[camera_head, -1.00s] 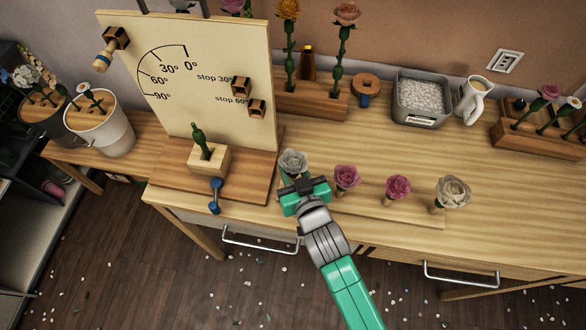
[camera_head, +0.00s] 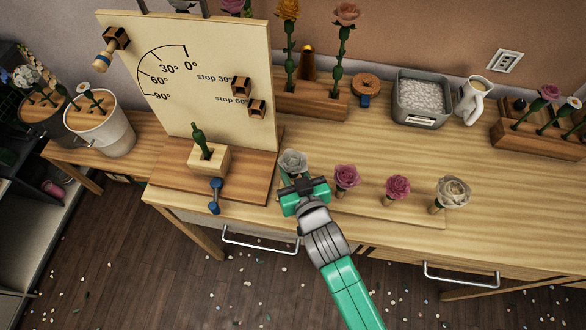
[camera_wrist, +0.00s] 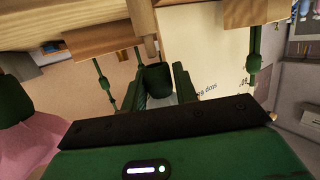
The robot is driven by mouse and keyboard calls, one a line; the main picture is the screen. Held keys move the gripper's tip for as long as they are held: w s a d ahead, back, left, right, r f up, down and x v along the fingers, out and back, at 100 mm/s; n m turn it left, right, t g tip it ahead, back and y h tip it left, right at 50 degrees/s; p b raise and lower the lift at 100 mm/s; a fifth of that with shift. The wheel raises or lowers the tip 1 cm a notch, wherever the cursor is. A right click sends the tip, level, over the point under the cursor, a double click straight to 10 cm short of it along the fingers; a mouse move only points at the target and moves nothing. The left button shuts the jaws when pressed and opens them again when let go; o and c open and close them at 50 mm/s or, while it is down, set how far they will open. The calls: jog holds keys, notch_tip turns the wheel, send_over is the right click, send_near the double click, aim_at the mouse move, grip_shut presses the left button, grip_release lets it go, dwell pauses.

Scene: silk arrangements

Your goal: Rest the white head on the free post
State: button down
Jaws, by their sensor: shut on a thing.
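A greyish-white flower head (camera_head: 293,161) shows just beyond my gripper (camera_head: 300,182), over the left part of the front strip. My gripper is shut on its green base (camera_wrist: 158,80), which the wrist view shows between the two fingers. In that upside-down view a bare wooden post (camera_wrist: 143,28) stands in line with the base. The two are very close; I cannot tell if they touch. In the head view my gripper hides this post. Another white rose (camera_head: 453,190) sits on a post at the strip's right end.
A pink head (camera_head: 347,176) stands close to the right of my gripper, and a darker pink one (camera_head: 398,186) farther right. The upright angle board (camera_head: 215,90) and a wooden block (camera_head: 209,160) with a green stem are to the left. The tabletop behind the strip is clear.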

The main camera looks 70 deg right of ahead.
jog(key=shift+f+b, duration=1.25)
jog(key=shift+f, duration=0.3)
dwell(0.7)
jog(key=shift+c, duration=1.9)
grip_release()
